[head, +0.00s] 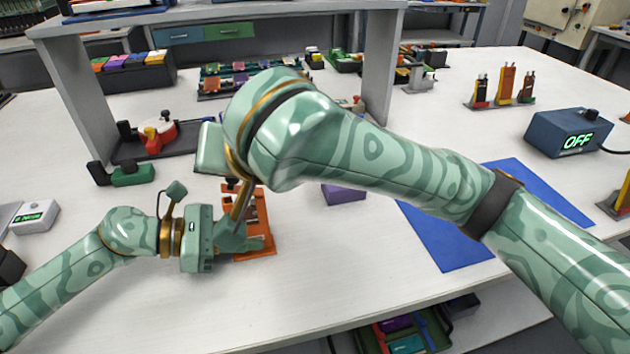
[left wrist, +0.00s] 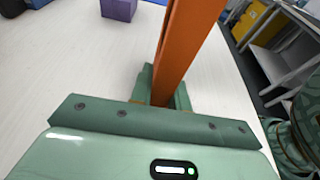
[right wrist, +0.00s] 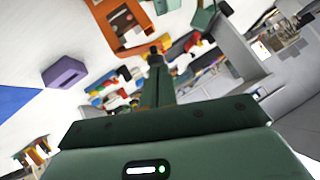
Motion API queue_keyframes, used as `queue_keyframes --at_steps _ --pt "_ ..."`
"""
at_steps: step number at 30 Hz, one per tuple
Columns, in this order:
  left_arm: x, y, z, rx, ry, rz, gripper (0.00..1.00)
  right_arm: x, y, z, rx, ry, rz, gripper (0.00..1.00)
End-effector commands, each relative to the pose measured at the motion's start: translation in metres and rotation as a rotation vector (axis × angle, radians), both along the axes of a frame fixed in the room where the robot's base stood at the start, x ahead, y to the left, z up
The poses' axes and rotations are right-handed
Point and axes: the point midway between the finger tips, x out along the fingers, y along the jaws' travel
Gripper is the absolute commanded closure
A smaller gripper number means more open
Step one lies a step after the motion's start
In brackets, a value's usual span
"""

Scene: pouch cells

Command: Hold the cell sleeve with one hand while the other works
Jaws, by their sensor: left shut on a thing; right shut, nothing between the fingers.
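The orange cell sleeve (head: 262,222) stands on the white table left of centre in the head view. My left gripper (head: 245,240) is shut on its near, lower part. In the left wrist view the sleeve (left wrist: 182,45) rises from between the fingers. In the right wrist view its orange frame (right wrist: 122,32) shows beyond my right fingers, with a grey and dark inner part. My right gripper (right wrist: 157,65) is shut and empty, above and close to the sleeve. In the head view my right arm hides most of it. I cannot tell whether it touches the sleeve.
A purple block (head: 344,193) lies right of the sleeve. A blue mat (head: 445,240) is further right. A blue box reading OFF (head: 570,132) stands at the right. A grey shelf frame (head: 80,95) spans the back.

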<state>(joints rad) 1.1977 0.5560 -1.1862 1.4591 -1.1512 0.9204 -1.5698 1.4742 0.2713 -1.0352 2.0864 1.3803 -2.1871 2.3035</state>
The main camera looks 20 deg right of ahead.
Motion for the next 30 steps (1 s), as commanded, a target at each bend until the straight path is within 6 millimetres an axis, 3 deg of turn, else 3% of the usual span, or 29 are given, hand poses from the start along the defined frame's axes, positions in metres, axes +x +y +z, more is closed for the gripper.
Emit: queue_keyframes --at_steps 13,30 --pt "0.0 0.0 0.0 0.0 0.0 0.0 0.95 0.0 0.019 -0.013 0.003 0.002 0.001 1.0" --pt "0.0 0.0 0.0 0.0 0.0 0.0 0.95 0.0 0.023 -0.017 0.004 0.004 0.002 1.0"
